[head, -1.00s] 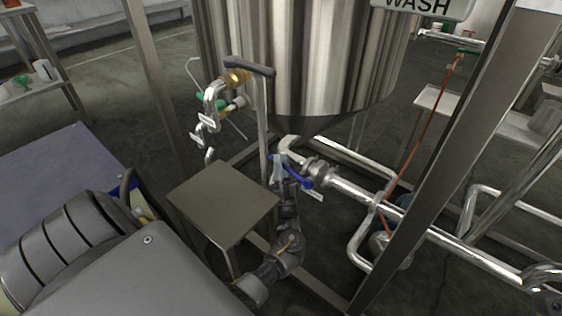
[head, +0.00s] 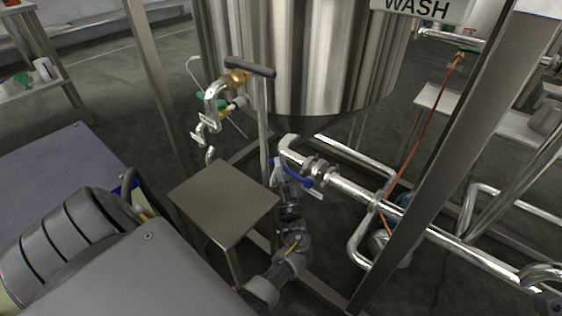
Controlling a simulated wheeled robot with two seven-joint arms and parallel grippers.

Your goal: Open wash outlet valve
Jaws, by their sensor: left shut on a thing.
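The wash tank (head: 300,60) is a large steel vessel with a WASH sign (head: 418,8). Its outlet pipe runs below it to a steel valve body (head: 318,172). A blue valve handle (head: 296,178) sits at this valve, angled down to the right across the pipe's left side. My left gripper (head: 281,172) reaches up from below and is shut on the blue handle near its upper left end. The fingers partly hide the handle. My right gripper is not in view.
A small steel table (head: 222,198) stands just left of my left arm. Steel frame legs (head: 440,150) rise at the right. A long pipe (head: 450,243) runs to the lower right.

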